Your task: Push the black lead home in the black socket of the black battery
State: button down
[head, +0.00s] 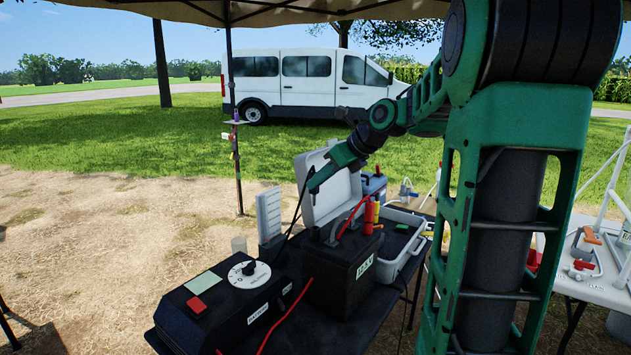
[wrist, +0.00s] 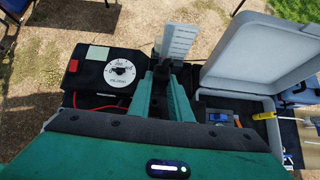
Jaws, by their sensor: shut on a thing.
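The black battery (head: 330,272) stands on the dark table, with a pale label on its front. A red lead with a red and orange plug (head: 369,215) stands upright at the right of its top. A small dark bump (head: 315,233) at the left of the top may be the black socket; I cannot tell. My gripper (head: 313,186) is above the battery's left side, pointing down, shut on the black lead (head: 297,214), whose cable hangs down to the left. The lead's tip appears apart from the battery. In the wrist view my fingers (wrist: 173,66) hide the plug and battery.
A black control box (head: 215,306) with a white dial stands left of the battery.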

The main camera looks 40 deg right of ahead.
jog(key=shift+s, duration=0.1)
jog(key=shift+d+f, duration=0.1)
jog(key=shift+f, duration=2.8)
jog(key=shift+s, duration=0.15)
jog(key=shift+f, duration=2.1)
jog(key=c, duration=1.5)
grip_release()
jog(key=shift+c, duration=0.2)
jog(key=v, duration=1)
jog(key=shift+s+r, duration=0.25)
